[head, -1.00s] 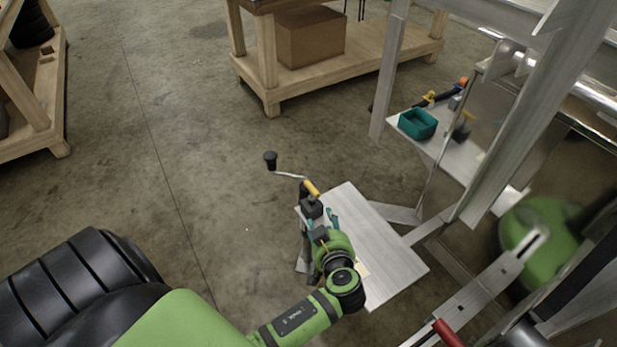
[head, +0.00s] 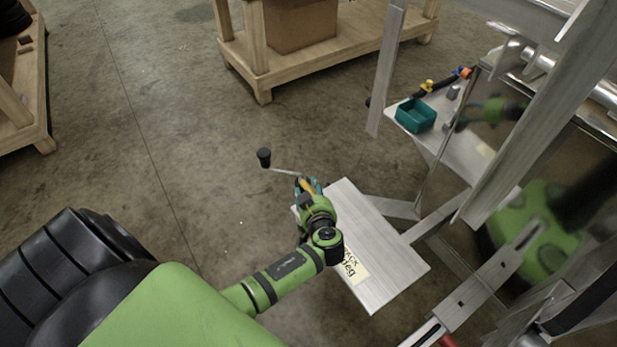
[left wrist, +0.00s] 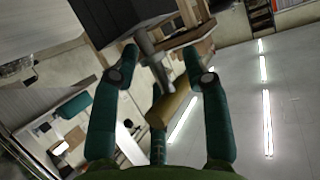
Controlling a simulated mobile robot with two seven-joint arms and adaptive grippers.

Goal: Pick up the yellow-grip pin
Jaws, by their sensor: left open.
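The yellow-grip pin (head: 304,184) shows as a small yellow patch at my left gripper (head: 308,186), over the left edge of a silver plate (head: 385,254). In the left wrist view a tan-yellow grip (left wrist: 172,106) stands tilted between the two teal fingers of my left gripper (left wrist: 160,62). The fingers are open, one on each side, with a visible gap to the grip. A grey metal part (left wrist: 147,48) lies beyond it. In the head view my gripper hides much of the pin.
A crank with a black knob (head: 264,157) sticks out left of my gripper. A card with black lettering (head: 352,266) lies on the plate. A teal bin (head: 416,115) sits on a shelf at right. Aluminium trailer posts (head: 530,125) stand at right. Open floor lies left.

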